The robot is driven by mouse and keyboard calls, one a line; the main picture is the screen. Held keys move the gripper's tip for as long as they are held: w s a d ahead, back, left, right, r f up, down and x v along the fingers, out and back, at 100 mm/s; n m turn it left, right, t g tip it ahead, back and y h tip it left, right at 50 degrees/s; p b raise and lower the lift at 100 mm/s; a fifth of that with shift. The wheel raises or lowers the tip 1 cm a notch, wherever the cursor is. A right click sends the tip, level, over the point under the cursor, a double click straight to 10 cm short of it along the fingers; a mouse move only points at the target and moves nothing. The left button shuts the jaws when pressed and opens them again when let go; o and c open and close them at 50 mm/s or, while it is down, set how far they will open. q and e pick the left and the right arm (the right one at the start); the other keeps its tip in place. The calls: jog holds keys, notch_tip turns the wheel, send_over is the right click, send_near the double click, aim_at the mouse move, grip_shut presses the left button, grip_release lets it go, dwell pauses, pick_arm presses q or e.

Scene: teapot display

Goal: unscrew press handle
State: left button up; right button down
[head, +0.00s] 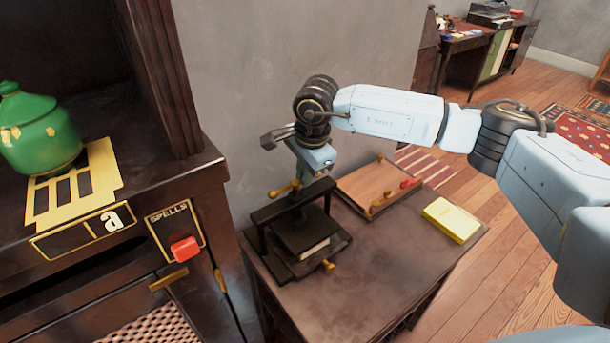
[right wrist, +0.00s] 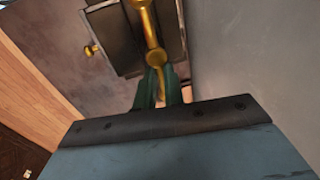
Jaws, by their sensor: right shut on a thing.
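The press (head: 300,237) is a dark frame with a plate and a book-like block in it, standing on the small table. Its handle (head: 284,188) is a brass bar with rounded ends on top of the frame. My right gripper (head: 308,183) comes down over the top of the press, at the handle. In the right wrist view the gripper's green fingers (right wrist: 160,88) are closed on the near end of the brass handle (right wrist: 152,30). The press (right wrist: 120,35) shows beneath it there. The fingertips are partly hidden in the head view. My left gripper is not in view.
The small table (head: 370,297) also holds a wooden board (head: 365,185) with brass and red fittings, and a yellow book (head: 452,219). A dark cabinet with a green teapot (head: 38,132) and a red button (head: 185,249) stands at left. The table's front is clear.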

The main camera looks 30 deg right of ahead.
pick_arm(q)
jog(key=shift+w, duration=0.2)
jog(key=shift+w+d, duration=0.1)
pick_arm(e)
jog(key=c, duration=1.5)
grip_release()
pick_arm(q)
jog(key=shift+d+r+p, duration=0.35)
jog(key=shift+p, duration=0.05)
pick_arm(e)
notch_tip(320, 180, up, 13)
jog(key=s, duration=0.2)
jog(key=shift+s+d, duration=0.15)
jog(key=shift+s, duration=0.1)
jog(key=shift+r, duration=0.1)
